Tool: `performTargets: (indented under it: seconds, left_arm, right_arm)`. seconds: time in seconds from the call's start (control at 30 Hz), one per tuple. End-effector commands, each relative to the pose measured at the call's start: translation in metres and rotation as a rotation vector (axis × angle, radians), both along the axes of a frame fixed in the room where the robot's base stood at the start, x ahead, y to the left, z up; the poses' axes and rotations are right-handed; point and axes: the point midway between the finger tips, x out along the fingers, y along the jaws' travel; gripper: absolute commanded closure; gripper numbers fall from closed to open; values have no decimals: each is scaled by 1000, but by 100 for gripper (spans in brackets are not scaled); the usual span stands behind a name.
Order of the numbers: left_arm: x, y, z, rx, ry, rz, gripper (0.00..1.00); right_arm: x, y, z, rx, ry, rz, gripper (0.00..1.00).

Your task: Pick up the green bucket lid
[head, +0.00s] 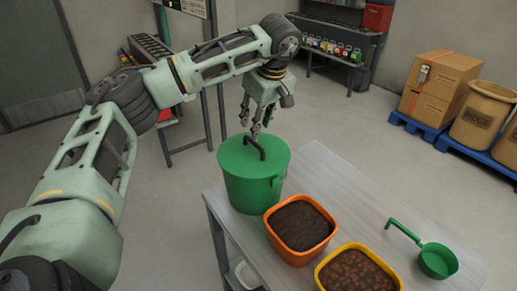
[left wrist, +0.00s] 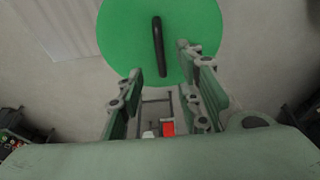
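The green bucket (head: 252,191) stands upright at the far left corner of the table. Its round green lid (head: 232,157) lies on top and has a dark arched handle (head: 258,147). My left gripper (head: 257,135) is just above the lid, close to the handle. In the left wrist view the lid (left wrist: 120,30) fills the upper middle. The handle (left wrist: 158,45) stands between the lines of my left gripper's two fingers (left wrist: 160,85), beyond the tips. The fingers are apart with nothing between them. My right gripper is in neither view.
An orange tub (head: 270,226) and a yellow tub (head: 321,272), both with brown contents, stand beside the bucket on the grey table (head: 345,190). A green scoop (head: 438,261) lies at the right. Cartons (head: 440,85) and sacks stand on blue pallets behind.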

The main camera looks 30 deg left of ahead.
Motion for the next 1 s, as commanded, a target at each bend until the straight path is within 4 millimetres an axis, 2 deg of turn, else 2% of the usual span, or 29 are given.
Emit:
performTargets:
  seconds: [0.1, 0.2, 0.4, 0.57, 0.83, 1.0]
  left_arm:
    - [0, 7, -10, 8, 8, 4, 67]
    - [1, 9, -20, 6, 7, 4, 67]
    - [5, 15, -45, 4, 8, 4, 67]
    - [8, 20, -66, 4, 5, 4, 67]
    - [9, 21, -71, 3, 2, 3, 67]
    - [9, 20, -71, 3, 2, 2, 81]
  right_arm:
    - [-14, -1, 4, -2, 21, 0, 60]
    - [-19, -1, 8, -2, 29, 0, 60]
    - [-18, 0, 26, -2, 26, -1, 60]
    - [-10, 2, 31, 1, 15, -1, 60]
    - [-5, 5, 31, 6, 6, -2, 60]
    - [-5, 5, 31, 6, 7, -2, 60]
